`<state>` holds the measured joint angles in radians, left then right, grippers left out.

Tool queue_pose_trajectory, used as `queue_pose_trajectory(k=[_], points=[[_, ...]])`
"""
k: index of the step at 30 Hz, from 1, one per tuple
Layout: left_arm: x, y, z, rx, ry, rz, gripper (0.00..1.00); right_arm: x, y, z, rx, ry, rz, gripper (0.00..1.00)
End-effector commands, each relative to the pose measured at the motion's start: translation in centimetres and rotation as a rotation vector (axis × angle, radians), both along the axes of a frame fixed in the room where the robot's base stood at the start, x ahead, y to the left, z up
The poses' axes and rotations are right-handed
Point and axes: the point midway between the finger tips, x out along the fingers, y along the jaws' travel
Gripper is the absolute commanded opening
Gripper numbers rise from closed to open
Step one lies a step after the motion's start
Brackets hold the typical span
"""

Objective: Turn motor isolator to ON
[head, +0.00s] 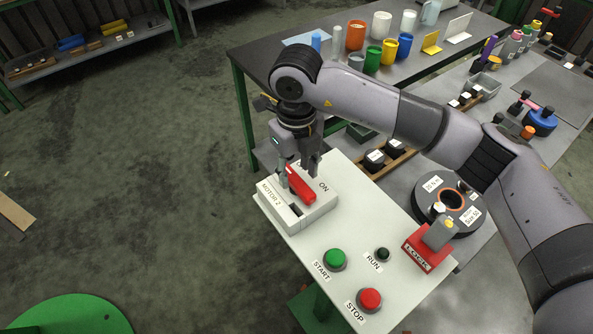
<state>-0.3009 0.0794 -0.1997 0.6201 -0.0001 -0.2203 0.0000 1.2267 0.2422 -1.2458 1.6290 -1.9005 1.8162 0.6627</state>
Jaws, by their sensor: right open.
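The motor isolator (292,216) is a white box labelled MOTOR 2, at the far left end of the white control panel (345,205). Its red handle (301,188) lies slanted across the top, with the word ON printed beside its far right. My right gripper (298,172) points down over the isolator, with its open fingers close around the red handle. I cannot tell whether the fingers touch the handle. My left gripper is not in view.
The panel also carries a green START button (336,258), a red STOP button (370,299), a dark RUN lamp (382,254) and a red LOCK block (428,248). A dark bench (290,62) with coloured cups stands behind. Floor on the left is mostly free.

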Motion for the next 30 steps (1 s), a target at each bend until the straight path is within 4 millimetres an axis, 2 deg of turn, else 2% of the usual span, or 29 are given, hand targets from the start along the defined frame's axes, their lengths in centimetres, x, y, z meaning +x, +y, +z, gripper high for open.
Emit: queue_pose_trajectory(k=[6, 16, 30], points=[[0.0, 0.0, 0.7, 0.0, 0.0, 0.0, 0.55, 0.0, 0.0, -2.2, -0.001, 0.001, -0.001, 0.42], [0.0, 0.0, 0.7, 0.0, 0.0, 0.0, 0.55, 0.0, 0.0, -2.7, 0.0, 0.0, 0.0, 0.42], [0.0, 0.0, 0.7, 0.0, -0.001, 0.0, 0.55, 0.0, 0.0, -2.6, 0.0, 0.0, 0.0, 0.11]])
